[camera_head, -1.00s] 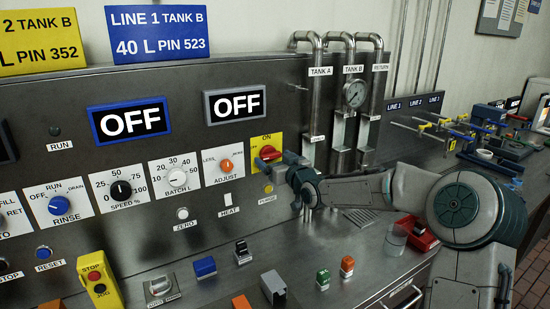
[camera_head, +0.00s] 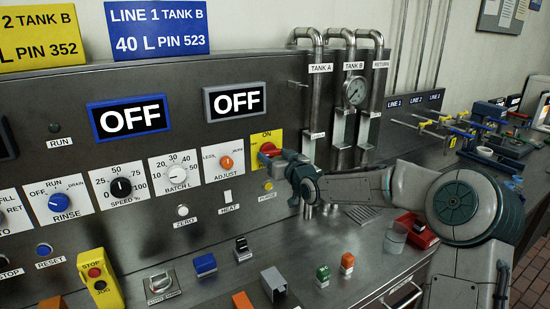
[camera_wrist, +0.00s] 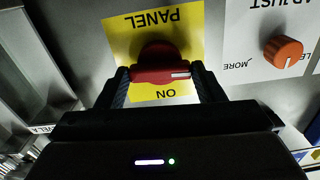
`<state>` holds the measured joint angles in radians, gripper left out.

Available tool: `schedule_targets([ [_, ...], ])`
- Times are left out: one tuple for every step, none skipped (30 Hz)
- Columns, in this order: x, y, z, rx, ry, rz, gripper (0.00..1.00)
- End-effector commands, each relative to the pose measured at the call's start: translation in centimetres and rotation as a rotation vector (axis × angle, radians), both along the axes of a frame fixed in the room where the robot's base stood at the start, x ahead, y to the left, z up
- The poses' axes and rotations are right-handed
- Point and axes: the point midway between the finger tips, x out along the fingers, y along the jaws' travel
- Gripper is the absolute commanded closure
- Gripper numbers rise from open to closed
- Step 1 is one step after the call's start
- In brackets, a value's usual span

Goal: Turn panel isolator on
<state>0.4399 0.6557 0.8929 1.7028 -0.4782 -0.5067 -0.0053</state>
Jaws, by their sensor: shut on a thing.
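The panel isolator is a red rotary knob (camera_head: 268,150) on a yellow plate (camera_head: 279,141) marked ON at its top. In the wrist view, which is upside down, the red knob (camera_wrist: 161,70) lies crosswise, its white mark at the right end and not toward the ON word. My gripper (camera_head: 278,158) reaches it from the right in the head view. In the wrist view the dark fingers of my gripper (camera_wrist: 163,88) are shut on the two ends of the knob. In the head view my gripper hides part of the plate.
Two displays (camera_head: 129,118) (camera_head: 234,102) read OFF. The orange ADJUST knob (camera_head: 226,162) is close left of the isolator. Vertical pipes (camera_head: 313,110) stand to its right. Several buttons and blocks, including a blue one (camera_head: 205,265), sit on the counter below.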

Motion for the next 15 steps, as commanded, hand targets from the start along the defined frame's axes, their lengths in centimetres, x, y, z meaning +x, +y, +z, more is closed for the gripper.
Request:
schedule_targets([
  [0.03,-0.08,-0.14,0.025,0.015,-0.001,0.61],
  [0.02,-0.07,-0.15,0.039,0.026,-0.001,0.61],
  [0.03,-0.06,-0.17,0.063,0.043,-0.001,0.61],
  [0.03,-0.06,-0.2,0.082,0.055,-0.001,0.61],
  [0.03,-0.07,-0.21,0.102,0.069,-0.001,0.61],
  [0.02,-0.05,-0.2,0.131,0.089,-0.001,0.61],
  [0.02,-0.05,-0.19,0.154,0.103,-0.001,0.61],
  [0.03,-0.08,-0.2,0.176,0.118,-0.001,0.61],
  [0.04,-0.11,-0.22,0.208,0.139,-0.002,0.61],
  [0.02,-0.08,-0.22,0.232,0.155,-0.001,0.61],
  [0.01,-0.05,-0.22,0.254,0.172,-0.001,0.61],
  [0.02,-0.06,-0.25,0.286,0.193,-0.001,0.61],
  [0.01,-0.05,-0.23,0.311,0.21,-0.001,0.61],
  [0.02,-0.07,-0.24,0.335,0.225,-0.001,0.61],
  [0.04,-0.12,-0.27,0.367,0.247,-0.001,0.61],
])
